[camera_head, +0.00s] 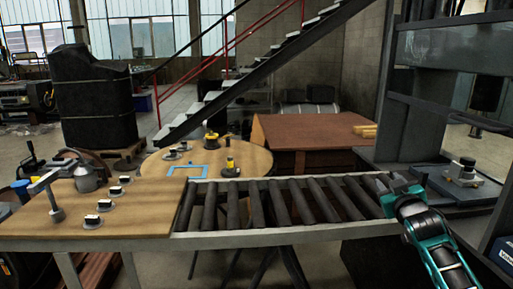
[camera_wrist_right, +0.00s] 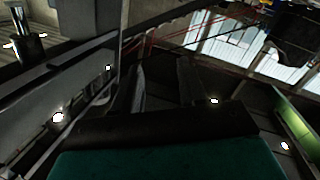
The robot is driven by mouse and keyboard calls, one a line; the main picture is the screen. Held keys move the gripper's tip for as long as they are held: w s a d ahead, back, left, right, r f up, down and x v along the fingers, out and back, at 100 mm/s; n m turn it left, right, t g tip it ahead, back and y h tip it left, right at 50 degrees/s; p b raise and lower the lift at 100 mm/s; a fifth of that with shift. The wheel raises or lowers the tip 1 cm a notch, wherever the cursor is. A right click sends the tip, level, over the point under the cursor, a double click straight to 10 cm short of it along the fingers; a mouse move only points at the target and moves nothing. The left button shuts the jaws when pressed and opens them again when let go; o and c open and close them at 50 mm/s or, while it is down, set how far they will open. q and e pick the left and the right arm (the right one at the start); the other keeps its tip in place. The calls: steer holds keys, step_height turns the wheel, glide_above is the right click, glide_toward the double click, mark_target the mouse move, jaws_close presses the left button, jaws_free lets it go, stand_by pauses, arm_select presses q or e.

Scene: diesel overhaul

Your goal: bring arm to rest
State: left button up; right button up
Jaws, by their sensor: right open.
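My right arm, teal and dark, comes in at the lower right of the head view. Its gripper (camera_head: 386,183) is over the right end of the roller conveyor (camera_head: 270,236), close to the press frame. The jaws are open, with nothing visible between them. In the right wrist view the two dark fingers of the gripper (camera_wrist_right: 160,75) stand apart, with empty space between them. My left arm and gripper are not in view.
A round table (camera_head: 205,162) stands behind. The tall press frame (camera_head: 405,95) rises at the right. A staircase (camera_head: 265,68) crosses the back.

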steer(key=s+a+f+g+y, duration=0.2)
steer(key=s+a+f, duration=0.4)
steer(key=f, duration=0.4)
steer(key=s+a+f+g+y, duration=0.1)
steer(key=s+a+f, duration=0.3)
steer(key=s+f, duration=0.45)
steer(key=s+a+f+g, duration=0.2)
steer(key=s+a+f, duration=0.2)
steer(key=s, duration=0.7)
steer(key=s+a+f+g+y, duration=0.1)
steer(key=s+a+f, duration=0.2)
steer(key=s+f, duration=0.4)
steer(key=s, duration=0.5)
steer(key=shift+a+m+g, duration=0.3)
steer(key=shift+a+g, duration=0.1)
steer(key=shift+r, duration=0.1)
